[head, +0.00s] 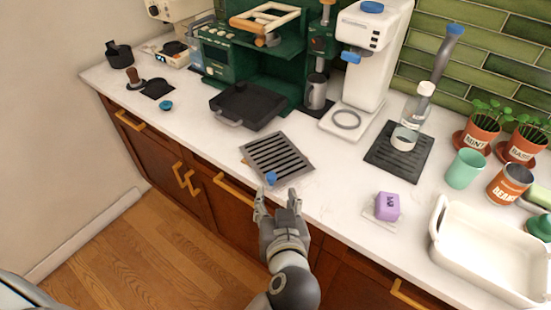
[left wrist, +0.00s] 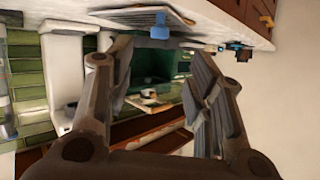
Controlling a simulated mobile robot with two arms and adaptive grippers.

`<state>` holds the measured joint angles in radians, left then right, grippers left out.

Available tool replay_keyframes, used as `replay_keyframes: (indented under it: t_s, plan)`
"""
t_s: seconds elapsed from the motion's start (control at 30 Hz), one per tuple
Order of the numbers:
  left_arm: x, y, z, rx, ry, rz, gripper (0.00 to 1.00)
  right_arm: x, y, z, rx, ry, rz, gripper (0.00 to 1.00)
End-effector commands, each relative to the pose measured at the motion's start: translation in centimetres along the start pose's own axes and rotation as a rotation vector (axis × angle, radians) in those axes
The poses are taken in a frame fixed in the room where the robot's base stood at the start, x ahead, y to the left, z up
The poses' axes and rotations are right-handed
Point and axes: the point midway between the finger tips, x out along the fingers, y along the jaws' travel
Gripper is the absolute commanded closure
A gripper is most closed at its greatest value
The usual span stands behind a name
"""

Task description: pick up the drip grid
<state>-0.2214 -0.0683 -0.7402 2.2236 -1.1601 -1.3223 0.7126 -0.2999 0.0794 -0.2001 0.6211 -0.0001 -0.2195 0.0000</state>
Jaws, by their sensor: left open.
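The drip grid (head: 277,155) is a flat grey slatted metal plate on the white counter near its front edge. A blue tab (head: 271,178) stands at its near edge. My left gripper (head: 278,196) is open and empty just in front of that edge, its fingers pointing towards the grid and apart from the tab. In the left wrist view, which looks upside down, the open fingers (left wrist: 157,88) frame the scene. There, the grid (left wrist: 130,14) shows at the top with the blue tab (left wrist: 160,28) between the finger directions. My right gripper is not in view.
A black tray (head: 248,104) of the green espresso machine (head: 222,57) lies behind the grid. A purple block (head: 387,205) and a white basin (head: 492,258) are to the right. A black mat (head: 385,162) holds a bottle. The counter left of the grid is clear.

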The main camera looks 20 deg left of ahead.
Motion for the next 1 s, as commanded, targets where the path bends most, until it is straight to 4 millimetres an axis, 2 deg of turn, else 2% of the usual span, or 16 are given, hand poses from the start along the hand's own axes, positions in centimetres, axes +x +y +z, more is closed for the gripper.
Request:
replay_keyframes:
  t_s: [0.2, 0.47, 0.7, 0.83, 1.0]
  plan:
    - [3.5, -0.1, -0.3, 0.004, 0.004, -0.003, 0.52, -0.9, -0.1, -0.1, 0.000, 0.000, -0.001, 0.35]
    - [5.6, -0.1, -0.2, 0.004, 0.003, -0.003, 0.52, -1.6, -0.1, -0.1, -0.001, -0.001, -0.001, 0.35]
    - [8.9, 0.1, -0.1, 0.005, 0.003, -0.003, 0.52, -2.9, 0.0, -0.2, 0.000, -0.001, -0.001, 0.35]
    - [9.9, 0.2, 0.1, 0.002, 0.000, -0.001, 0.52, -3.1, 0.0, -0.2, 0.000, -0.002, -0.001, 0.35]
    - [10.1, 0.2, 0.2, 0.001, -0.001, -0.001, 0.52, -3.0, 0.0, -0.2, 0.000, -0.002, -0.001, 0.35]
